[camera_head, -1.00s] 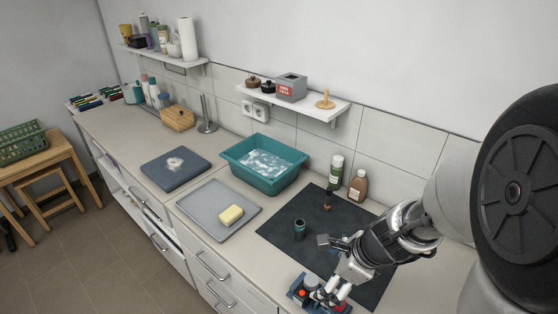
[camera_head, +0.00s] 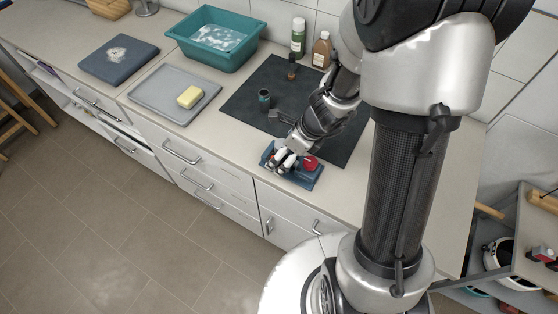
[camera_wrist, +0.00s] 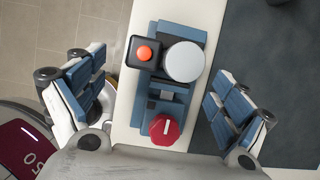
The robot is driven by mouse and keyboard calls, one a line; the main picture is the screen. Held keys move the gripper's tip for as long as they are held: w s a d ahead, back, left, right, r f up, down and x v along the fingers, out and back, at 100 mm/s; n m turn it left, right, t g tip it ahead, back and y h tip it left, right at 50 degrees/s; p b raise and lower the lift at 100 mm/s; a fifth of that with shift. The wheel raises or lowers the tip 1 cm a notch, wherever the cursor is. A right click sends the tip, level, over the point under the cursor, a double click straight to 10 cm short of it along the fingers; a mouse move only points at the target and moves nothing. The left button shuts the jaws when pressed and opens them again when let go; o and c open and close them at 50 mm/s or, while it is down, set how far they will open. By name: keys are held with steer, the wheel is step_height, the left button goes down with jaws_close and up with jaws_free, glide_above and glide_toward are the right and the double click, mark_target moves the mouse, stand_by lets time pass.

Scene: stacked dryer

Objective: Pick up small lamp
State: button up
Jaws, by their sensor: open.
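I cannot tell for sure which item is the small lamp. Between my fingers in the wrist view is a blue holder (camera_wrist: 183,30) with a black box with an orange-red top (camera_wrist: 144,53), a pale grey round piece (camera_wrist: 184,61) and a red knob-like piece (camera_wrist: 164,129). The blue holder also shows in the head view (camera_head: 305,181), at the counter's front edge. My gripper (camera_wrist: 158,75) is open, one finger on each side of the holder, with gaps visible on both sides. It also shows in the head view (camera_head: 283,162), partly hiding the holder.
A dark mat (camera_head: 240,101) lies behind, with a small dark cylinder (camera_head: 264,99) and a brown-based item (camera_head: 292,72). Two bottles (camera_head: 298,38) stand at the wall. A grey tray (camera_head: 150,90) with a yellow sponge (camera_head: 190,97) and a teal basin (camera_head: 232,60) are left.

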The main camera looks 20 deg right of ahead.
steer(key=b+x, duration=0.3)
steer(key=x, duration=0.2)
steer(key=shift+w+d+f, duration=0.1)
steer(key=shift+c, duration=0.4)
steer(key=c, duration=1.2)
